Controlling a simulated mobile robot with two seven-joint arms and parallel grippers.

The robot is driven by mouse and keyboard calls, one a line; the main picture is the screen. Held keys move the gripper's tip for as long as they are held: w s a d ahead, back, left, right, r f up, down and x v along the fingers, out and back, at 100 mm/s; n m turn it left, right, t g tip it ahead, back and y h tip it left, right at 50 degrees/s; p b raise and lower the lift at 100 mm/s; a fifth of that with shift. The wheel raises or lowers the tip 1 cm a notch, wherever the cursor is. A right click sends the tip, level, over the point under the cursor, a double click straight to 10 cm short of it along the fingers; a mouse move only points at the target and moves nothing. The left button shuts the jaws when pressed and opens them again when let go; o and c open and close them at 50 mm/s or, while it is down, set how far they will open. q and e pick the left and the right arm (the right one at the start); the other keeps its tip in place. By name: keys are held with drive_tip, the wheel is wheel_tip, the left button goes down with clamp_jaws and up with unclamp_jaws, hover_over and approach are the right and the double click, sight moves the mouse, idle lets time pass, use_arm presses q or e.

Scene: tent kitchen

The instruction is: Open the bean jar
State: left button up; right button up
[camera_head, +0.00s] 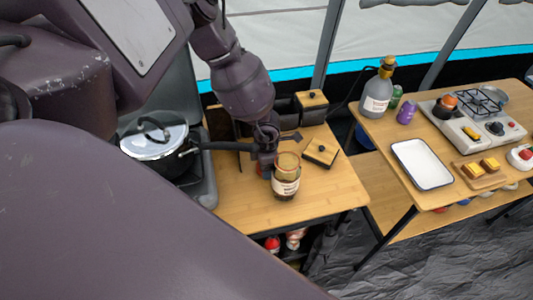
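A small round jar (286,187) with a pale label and a wooden-coloured top (288,161) stands upright on the near wooden table. I take it for the bean jar; the label is too small to read. My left gripper (279,147) is just above and behind the jar, to its upper left. Its dark fingers look spread apart, with nothing visible between them. Whether a finger touches the jar is not clear. My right gripper is not in view.
A lidded pot (154,140) sits left of the table, its handle reaching toward my gripper. A square wooden-topped piece with a black knob (320,152) lies right of the jar. A canister (312,106) stands behind. A white tray (421,165) is on the right table.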

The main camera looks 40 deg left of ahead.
use_arm(q)
drive_tip(key=shift+f, duration=0.1)
drive_tip(key=o, duration=1)
drive_tip(key=shift+r, duration=0.2)
drive_tip(key=shift+w+r, duration=0.1)
drive_tip(key=shift+r, duration=0.25)
wheel_tip(320, 180, up, 11)
drive_tip(key=shift+b, duration=0.45)
drive_tip(key=shift+r, duration=0.1)
